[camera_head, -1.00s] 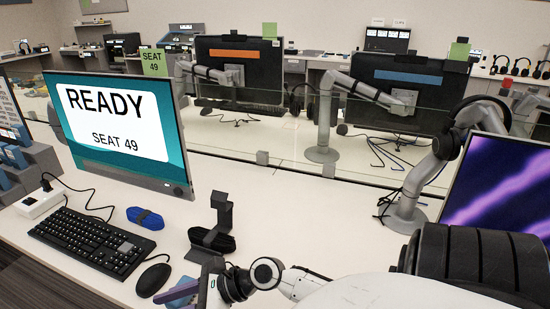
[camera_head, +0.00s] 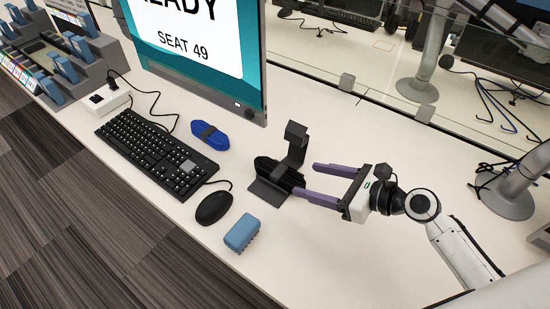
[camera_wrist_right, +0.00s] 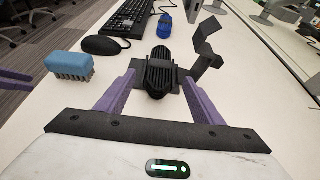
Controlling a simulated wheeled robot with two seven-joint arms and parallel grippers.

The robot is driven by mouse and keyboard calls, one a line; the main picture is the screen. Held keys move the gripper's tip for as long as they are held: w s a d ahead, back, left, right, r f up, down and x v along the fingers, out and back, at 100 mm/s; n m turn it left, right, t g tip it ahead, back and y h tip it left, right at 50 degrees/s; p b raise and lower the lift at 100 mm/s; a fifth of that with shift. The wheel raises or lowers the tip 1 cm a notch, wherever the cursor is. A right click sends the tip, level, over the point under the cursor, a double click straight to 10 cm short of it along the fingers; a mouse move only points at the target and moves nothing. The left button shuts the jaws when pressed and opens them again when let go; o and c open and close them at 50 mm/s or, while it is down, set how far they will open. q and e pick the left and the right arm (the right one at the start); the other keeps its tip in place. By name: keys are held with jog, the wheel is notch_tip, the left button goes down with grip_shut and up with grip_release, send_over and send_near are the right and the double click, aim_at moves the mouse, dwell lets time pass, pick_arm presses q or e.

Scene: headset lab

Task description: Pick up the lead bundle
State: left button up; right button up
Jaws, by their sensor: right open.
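A black lead bundle (camera_head: 278,171) lies on the base of a dark stand (camera_head: 296,143), beside its upright post. My right gripper (camera_head: 306,180) is open, with purple fingers pointing left at the stand. In the right wrist view the black bundle (camera_wrist_right: 160,72) lies ahead between the two spread fingertips, not gripped. A second bundle, blue with a dark band (camera_head: 209,135), lies by the keyboard, clear of the gripper. Purple parts at the left edge of the right wrist view (camera_wrist_right: 14,80) look like my left gripper's, but its jaw state does not show.
A black mouse (camera_head: 214,207) and a blue block with pins (camera_head: 242,233) lie near the table's front edge. A keyboard (camera_head: 155,152) and monitor (camera_head: 200,50) stand left and behind. A glass partition (camera_head: 400,95) runs behind. The table right of the stand is mostly clear.

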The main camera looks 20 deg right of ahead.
aim_at(278, 170)
jog(key=x, duration=0.2)
jog(key=shift+w+a, duration=0.25)
jog(key=shift+w, duration=0.05)
jog(key=shift+w+a+f, duration=0.2)
jog(key=shift+w+a, duration=0.1)
jog(key=shift+a, duration=0.2)
jog(key=shift+w+a+f, duration=0.1)
jog(key=shift+w, duration=0.1)
jog(key=x, duration=0.4)
jog(key=shift+w+b, duration=0.35)
jog(key=shift+w+a, duration=0.15)
jog(key=shift+a, duration=0.05)
jog(key=c, duration=1.2)
pick_arm(q)
jog(key=shift+s+f, duration=0.4)
jog(key=shift+s, duration=0.15)
